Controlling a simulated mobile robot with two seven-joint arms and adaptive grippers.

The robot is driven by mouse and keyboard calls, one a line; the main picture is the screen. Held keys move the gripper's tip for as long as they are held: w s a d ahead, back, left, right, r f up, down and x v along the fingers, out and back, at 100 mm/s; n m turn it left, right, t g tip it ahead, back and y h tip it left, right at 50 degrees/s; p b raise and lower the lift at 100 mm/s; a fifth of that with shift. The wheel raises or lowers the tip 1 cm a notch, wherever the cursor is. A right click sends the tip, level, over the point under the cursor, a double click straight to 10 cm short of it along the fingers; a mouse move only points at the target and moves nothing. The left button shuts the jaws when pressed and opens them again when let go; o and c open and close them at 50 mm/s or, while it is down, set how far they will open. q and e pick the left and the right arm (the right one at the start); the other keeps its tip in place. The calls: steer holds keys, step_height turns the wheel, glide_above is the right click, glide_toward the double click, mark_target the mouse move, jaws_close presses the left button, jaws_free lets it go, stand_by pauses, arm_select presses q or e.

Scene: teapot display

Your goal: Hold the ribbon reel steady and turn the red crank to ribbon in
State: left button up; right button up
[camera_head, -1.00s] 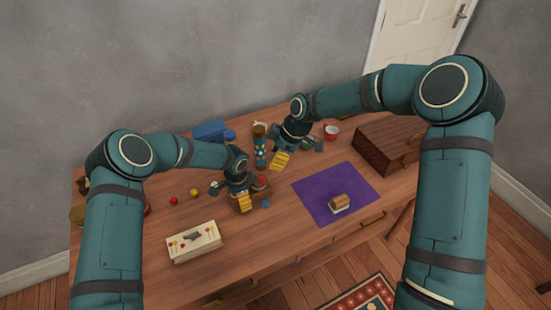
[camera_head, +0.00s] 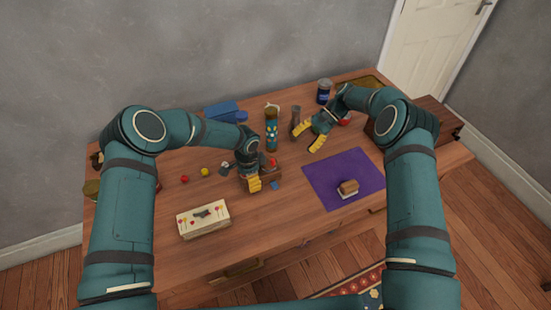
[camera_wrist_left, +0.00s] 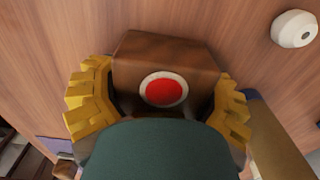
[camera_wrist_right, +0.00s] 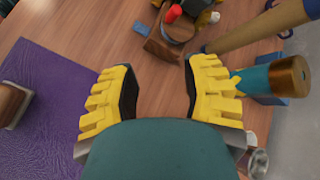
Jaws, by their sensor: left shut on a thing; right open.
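The ribbon reel (camera_head: 271,172) is a small brown wooden block on the table. My left gripper (camera_head: 254,184) is shut on it. In the left wrist view the reel's brown body (camera_wrist_left: 165,57) sits between the yellow fingers, with a red disc in a pale ring on its face. The red crank (camera_head: 272,162) shows as a small red knob on top; in the right wrist view the red knob (camera_wrist_right: 173,13) stands above the brown body. My right gripper (camera_head: 310,137) is open and empty, beyond and to the right of the reel, apart from it.
A purple mat (camera_head: 320,193) with a brown block (camera_head: 348,187) lies right of the reel. A patterned cylinder (camera_head: 271,131) and a grey vase (camera_head: 295,124) stand behind. A decorated box (camera_head: 203,219) is front left. A wooden chest (camera_head: 436,117) is at right.

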mark_target(275, 165)
steer(key=s+a+f+m+y, duration=0.1)
steer(key=a+m, duration=0.1)
steer(key=a, duration=0.1)
steer(key=s+a+f+m+g+y, duration=0.1)
steer(key=a+m, duration=0.2)
steer(key=s+a+f+m+y, duration=0.1)
steer(key=a+m, duration=0.1)
steer(key=a, duration=0.1)
steer(key=shift+s+a+f, duration=0.35)
steer(key=shift+a+f, duration=0.05)
stand_by(0.4)
jaws_close()
